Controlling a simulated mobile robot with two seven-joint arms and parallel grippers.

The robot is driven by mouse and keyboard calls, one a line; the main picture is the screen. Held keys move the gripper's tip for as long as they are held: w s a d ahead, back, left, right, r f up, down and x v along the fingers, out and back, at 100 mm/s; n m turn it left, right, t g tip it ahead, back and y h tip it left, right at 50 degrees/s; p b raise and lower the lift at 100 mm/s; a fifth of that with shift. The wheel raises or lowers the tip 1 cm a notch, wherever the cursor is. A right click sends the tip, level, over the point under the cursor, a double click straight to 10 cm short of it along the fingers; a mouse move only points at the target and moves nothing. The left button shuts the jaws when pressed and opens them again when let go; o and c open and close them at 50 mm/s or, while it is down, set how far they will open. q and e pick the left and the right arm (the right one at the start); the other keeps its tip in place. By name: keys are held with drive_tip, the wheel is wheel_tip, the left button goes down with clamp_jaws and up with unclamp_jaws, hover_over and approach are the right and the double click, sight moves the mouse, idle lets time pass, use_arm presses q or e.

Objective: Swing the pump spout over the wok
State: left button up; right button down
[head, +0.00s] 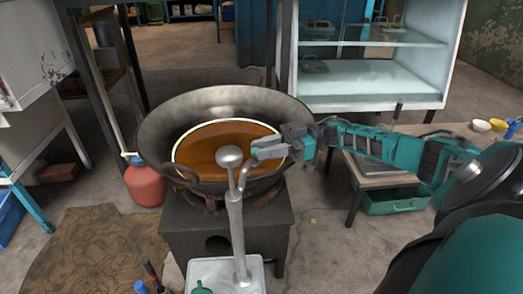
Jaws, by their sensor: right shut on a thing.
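The wok (156,140) is a wide dark pan on a square stove (190,240), with orange-brown liquid inside. The pump (238,235) stands upright in front of it, a grey tube with a round knob on top (230,156). Its thin curved spout (243,175) rises beside the knob toward my right gripper and, in the picture, overlaps the near part of the wok. My right gripper (268,149) reaches in from the right and is shut on the spout's upper end; the fingers partly hide the contact. My left gripper is not in view.
A white container (210,272) is at the pump's foot. A red gas cylinder (144,183) stands left of the stove. A low table (375,172) with a green bin (393,202) under it is at right; a glass cabinet (375,80) stands behind.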

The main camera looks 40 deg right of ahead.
drive_tip(key=c, duration=0.9)
unclamp_jaws()
drive_tip(key=shift+b+v, duration=0.95)
drive_tip(key=shift+v, duration=5.5)
drive_tip(key=shift+c, duration=0.4)
